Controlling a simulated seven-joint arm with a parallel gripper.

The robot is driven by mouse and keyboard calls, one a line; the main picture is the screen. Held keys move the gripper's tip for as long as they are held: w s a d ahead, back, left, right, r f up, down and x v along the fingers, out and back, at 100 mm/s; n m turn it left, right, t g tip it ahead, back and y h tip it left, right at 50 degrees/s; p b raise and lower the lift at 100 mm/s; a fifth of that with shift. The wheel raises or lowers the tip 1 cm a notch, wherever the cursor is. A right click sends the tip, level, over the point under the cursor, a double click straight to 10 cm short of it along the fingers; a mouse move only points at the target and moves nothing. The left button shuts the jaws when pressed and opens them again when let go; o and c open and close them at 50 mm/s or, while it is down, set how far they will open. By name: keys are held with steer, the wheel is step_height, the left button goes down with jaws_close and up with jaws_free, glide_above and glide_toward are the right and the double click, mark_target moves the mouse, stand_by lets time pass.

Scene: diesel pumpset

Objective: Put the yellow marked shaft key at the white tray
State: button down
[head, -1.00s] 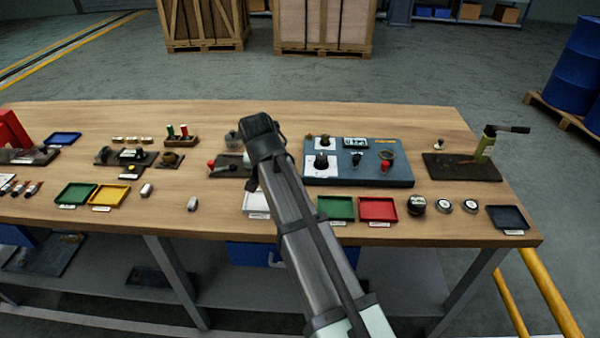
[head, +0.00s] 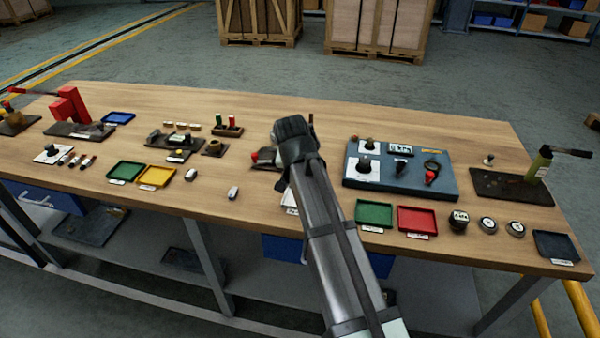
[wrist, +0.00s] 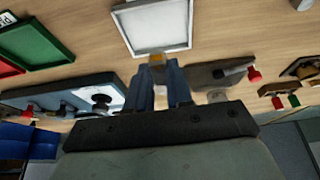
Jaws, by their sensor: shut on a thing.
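The white tray (wrist: 152,25) lies on the table just beyond my fingertips in the wrist view. In the head view only a sliver of the white tray (head: 290,198) shows beside my arm. My gripper (wrist: 160,72) is shut on a small block with a yellow end, the yellow marked shaft key (wrist: 157,58). The key appears close to the tray's near rim in the picture; its height above the table is hard to judge. In the head view my arm hides the fingertips and key.
Green (head: 374,214) and red (head: 418,220) trays stand right of the white one, in front of a blue panel (head: 400,182) with knobs. A red-knobbed device (head: 262,158) stands behind. Two small metallic pieces (head: 233,192) lie left, near a yellow tray (head: 156,177). Bare wood surrounds them.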

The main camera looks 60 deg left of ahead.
steer(key=shift+f, duration=3.1)
steer(key=shift+f, duration=0.3)
steer(key=c, duration=0.9)
jaws_free()
steer(key=shift+c, duration=0.2)
steer(key=shift+r, duration=0.1)
steer(key=shift+r, duration=3.4)
steer(key=shift+w, duration=0.1)
